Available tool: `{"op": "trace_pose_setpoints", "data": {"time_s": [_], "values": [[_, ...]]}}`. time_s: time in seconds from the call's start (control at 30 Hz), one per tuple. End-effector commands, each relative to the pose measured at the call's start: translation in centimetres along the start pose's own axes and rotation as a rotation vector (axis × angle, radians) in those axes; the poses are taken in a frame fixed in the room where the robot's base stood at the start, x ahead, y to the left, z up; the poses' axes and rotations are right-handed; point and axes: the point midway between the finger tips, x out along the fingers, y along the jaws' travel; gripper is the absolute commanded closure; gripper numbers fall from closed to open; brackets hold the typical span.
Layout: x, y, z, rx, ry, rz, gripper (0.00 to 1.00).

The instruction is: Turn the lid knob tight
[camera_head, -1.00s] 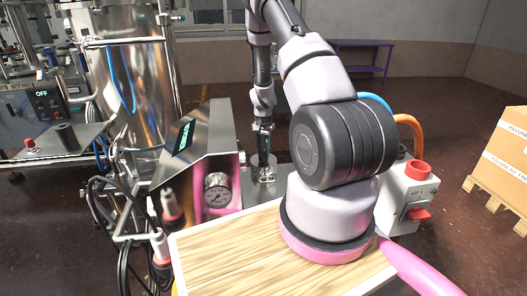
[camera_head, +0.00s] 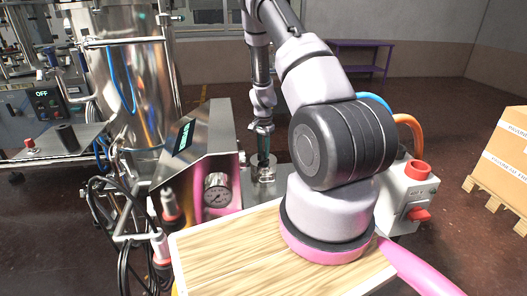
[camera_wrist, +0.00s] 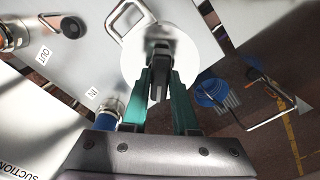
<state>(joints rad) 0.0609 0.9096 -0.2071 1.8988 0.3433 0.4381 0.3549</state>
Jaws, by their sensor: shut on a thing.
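In the wrist view my gripper (camera_wrist: 160,62) has its two green fingers closed in on the dark lid knob (camera_wrist: 157,90), which shows between them. The knob is partly hidden by the fingers. Behind it lies a pale round lid (camera_wrist: 196,58), seen from above. In the head view my gripper (camera_head: 263,163) points straight down beside the steel control box; the knob is too small to make out there.
A white switch box with red knobs (camera_head: 408,190) is to the right. In the wrist view a bent metal handle (camera_wrist: 130,18) and a blue-collared port (camera_wrist: 107,116) are close to the lid.

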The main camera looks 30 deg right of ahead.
Motion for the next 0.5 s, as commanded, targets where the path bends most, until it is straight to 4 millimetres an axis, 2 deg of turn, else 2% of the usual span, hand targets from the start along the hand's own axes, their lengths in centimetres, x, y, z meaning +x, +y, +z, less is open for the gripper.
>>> {"op": "trace_pose_setpoints", "data": {"time_s": [0.03,0.1,0.4,0.5], "values": [[0.01,0.02,0.03,0.002,-0.001,0.0,0.65],[0.0,0.02,0.03,0.001,-0.001,0.0,0.43],[-0.06,-0.01,0.01,0.0,0.0,0.0,0.43],[-0.68,-0.07,0.0,0.0,0.0,-0.001,0.43]]}}
